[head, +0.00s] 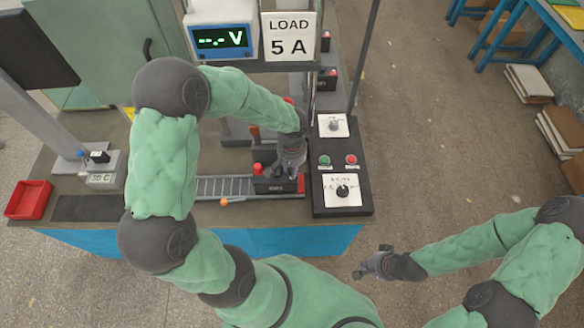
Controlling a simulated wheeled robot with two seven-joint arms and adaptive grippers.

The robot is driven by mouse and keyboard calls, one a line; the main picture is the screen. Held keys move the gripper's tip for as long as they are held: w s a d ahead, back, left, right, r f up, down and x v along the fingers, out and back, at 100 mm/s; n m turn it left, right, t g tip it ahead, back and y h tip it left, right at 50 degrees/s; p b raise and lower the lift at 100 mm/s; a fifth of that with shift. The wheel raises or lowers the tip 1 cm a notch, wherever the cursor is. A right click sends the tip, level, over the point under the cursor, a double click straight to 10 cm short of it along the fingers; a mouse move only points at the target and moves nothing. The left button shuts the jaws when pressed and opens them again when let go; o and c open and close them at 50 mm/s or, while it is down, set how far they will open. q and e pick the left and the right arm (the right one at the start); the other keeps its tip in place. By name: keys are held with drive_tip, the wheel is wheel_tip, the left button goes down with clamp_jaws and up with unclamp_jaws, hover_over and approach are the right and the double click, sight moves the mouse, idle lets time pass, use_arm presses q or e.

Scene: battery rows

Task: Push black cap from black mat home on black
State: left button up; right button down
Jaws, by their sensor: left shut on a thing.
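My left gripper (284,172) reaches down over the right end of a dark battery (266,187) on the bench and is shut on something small. This is likely the black cap, but the fingers hide it and the black post below. I cannot tell how far the cap sits on the post. A red cap (257,169) stands at the left end of the battery top. The black mat (90,208) at the bench's front left looks bare. My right gripper (371,263) is open and empty, off the bench's front right.
A rail of rollers (224,187) runs left of the battery. A control box (342,166) with knobs and buttons stands at its right. A red tray (30,200) is at the far left. A meter (221,40) and load sign (288,37) hang behind.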

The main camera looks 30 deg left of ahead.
use_arm(q)
drive_tip(key=shift+f+b, duration=1.45)
drive_tip(key=shift+b, duration=0.05)
idle(1.9)
drive_tip(key=o, duration=0.8)
drive_tip(key=shift+o, duration=0.3)
drive_tip(key=o, duration=0.4)
drive_tip(key=shift+r, duration=0.1)
drive_tip(key=shift+r+p, duration=2.5)
drive_tip(key=shift+r, duration=0.95)
